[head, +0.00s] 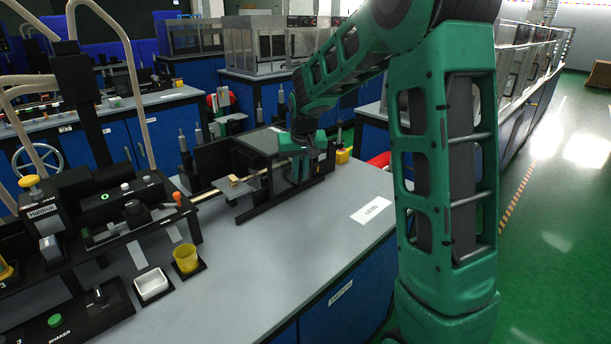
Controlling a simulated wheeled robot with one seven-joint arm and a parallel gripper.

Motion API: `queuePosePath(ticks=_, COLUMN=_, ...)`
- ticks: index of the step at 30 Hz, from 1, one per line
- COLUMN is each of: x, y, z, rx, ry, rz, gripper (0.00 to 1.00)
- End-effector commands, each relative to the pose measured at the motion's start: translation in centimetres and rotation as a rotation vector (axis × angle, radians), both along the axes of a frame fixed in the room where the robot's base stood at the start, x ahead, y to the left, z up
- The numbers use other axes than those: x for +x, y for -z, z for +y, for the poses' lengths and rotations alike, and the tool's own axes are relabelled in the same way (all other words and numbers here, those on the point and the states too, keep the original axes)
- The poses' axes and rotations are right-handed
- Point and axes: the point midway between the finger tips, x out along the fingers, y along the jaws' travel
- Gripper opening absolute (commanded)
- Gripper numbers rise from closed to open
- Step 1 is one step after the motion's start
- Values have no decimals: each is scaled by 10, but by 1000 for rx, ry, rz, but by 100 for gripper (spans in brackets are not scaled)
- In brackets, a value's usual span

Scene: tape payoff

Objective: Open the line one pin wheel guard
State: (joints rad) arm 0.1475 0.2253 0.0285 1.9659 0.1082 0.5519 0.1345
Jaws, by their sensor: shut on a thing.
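The line one rig (283,198) is a low black frame on the grey bench, with a thin pale rod or strip running into it from the left. My gripper (300,172) reaches down at the right part of the rig and is shut on a part there, which looks like the pin wheel guard. The fingertips are small and dark against the black frame. The guard's edges and the pin wheel are hard to make out behind my gripper.
A white label (371,209) lies on bare bench in front of the rig. To the left stand a black machine (140,205) with an orange knob, a white dish (151,284) and a yellow cup (186,259). Green floor is free at right.

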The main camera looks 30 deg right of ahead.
Motion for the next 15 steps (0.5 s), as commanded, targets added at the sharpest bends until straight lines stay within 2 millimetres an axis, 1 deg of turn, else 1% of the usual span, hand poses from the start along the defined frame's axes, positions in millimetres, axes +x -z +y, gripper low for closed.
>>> queuePosePath(ticks=3, x=6, y=-1, z=-8, rx=0, ry=-7, rz=-2, gripper=0)
queuePosePath(ticks=8, x=10, y=0, z=-17, rx=0, ry=-10, rz=-1, gripper=0)
queuePosePath(ticks=15, x=12, y=0, z=-18, rx=0, ry=-15, rz=-1, gripper=0)
